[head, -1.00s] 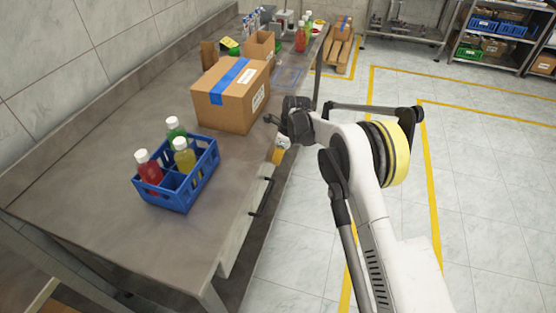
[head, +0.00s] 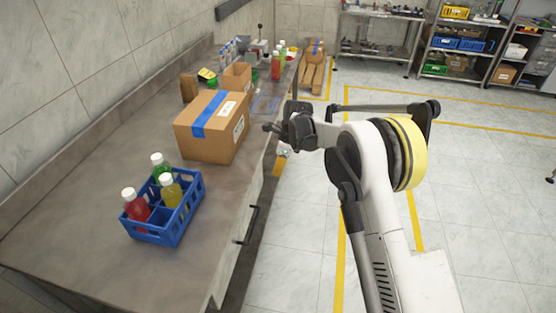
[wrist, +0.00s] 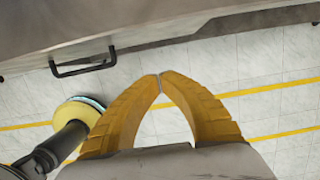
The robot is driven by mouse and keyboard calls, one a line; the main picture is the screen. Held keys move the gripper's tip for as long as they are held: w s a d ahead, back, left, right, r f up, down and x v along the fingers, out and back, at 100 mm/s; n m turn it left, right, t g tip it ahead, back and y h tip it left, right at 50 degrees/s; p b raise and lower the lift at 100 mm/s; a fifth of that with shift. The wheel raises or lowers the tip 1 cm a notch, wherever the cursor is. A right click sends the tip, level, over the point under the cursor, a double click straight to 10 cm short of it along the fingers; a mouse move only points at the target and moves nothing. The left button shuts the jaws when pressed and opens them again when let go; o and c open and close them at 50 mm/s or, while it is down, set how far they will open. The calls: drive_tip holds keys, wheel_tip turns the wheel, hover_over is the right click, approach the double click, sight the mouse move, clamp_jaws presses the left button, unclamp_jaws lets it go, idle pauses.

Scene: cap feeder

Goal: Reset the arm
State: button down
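My gripper shows in the wrist view (wrist: 159,76) as two yellow fingers with their tips together, shut with nothing between them. Below the fingertips there is only the tiled floor with yellow lines. In the head view my arm is folded beside the table's right edge. A bit of the yellow fingers (head: 279,167) hangs there, partly hidden behind the wrist, near the closed cardboard box with blue tape (head: 208,128).
The long table (head: 95,160) holds a blue crate (head: 165,235) with red, green and yellow bottles. A drawer handle (head: 247,225) sticks out at its front. Shelves (head: 460,45) with bins stand at the back right. The floor to the right is clear.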

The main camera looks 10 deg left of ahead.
drive_tip(key=s+d+r+n+t+h, duration=0.15)
drive_tip(key=s+d+r+n, duration=0.35)
drive_tip(key=s+d+r, duration=0.5)
drive_tip(key=s+d+r+n+t+y, duration=0.15)
drive_tip(key=s+d+r+n, duration=0.4)
drive_tip(key=r, duration=0.85)
drive_tip(key=s+d+f+n+t+h, duration=0.1)
drive_tip(key=s+d+n, duration=0.3)
drive_tip(key=s, duration=0.6)
drive_tip(key=s+d+f+n+t+h, duration=0.1)
drive_tip(key=s+d+n+t, duration=0.2)
drive_tip(key=s+d, duration=0.6)
drive_tip(key=shift+s+d+n+h, duration=0.25)
drive_tip(key=shift+s+n+h, duration=0.15)
drive_tip(key=shift+s+n, duration=0.4)
drive_tip(key=shift+s, duration=0.1)
